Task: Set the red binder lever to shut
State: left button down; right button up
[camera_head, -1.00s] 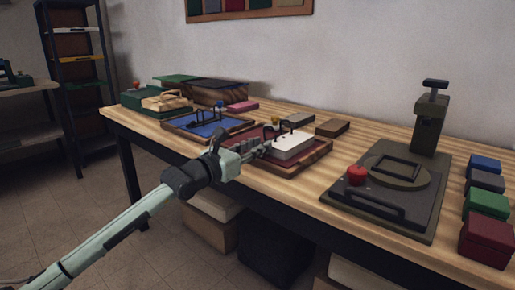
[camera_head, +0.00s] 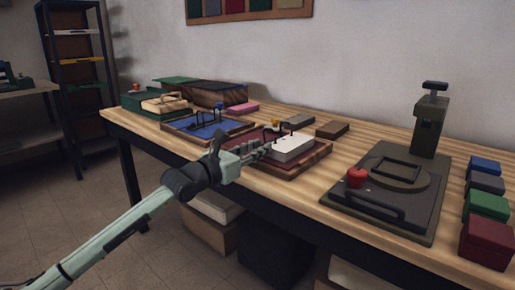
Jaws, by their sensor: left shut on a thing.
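The red binder (camera_head: 291,167) lies open on the table in a wooden-edged tray, with a thick white page block (camera_head: 294,148) on its right part. Dark ring arches stand behind the block. A small yellow knob (camera_head: 275,123), which looks like the tip of the binder's lever, shows at its back. Whether the lever is up or down is too small to tell. My left gripper (camera_head: 266,149) is at the binder's left side, its fingers shut at the near left edge of the white block. The fingers hide part of the binder. My right gripper is not in view.
A blue binder (camera_head: 200,130) and a green one (camera_head: 137,105) lie to the left. A dark press (camera_head: 391,189) with a red knob (camera_head: 356,177) stands to the right. Several coloured blocks line the right edge. Wooden blocks (camera_head: 332,129) lie behind the red binder.

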pick_arm(q)
jog(key=shift+f, duration=0.75)
jog(key=c, duration=1.2)
grip_release()
jog(key=shift+r, duration=0.1)
jog(key=shift+r, duration=0.2)
jog(key=shift+a, duration=0.1)
jog(key=v, duration=1.2)
jog(key=shift+w+r, duration=0.1)
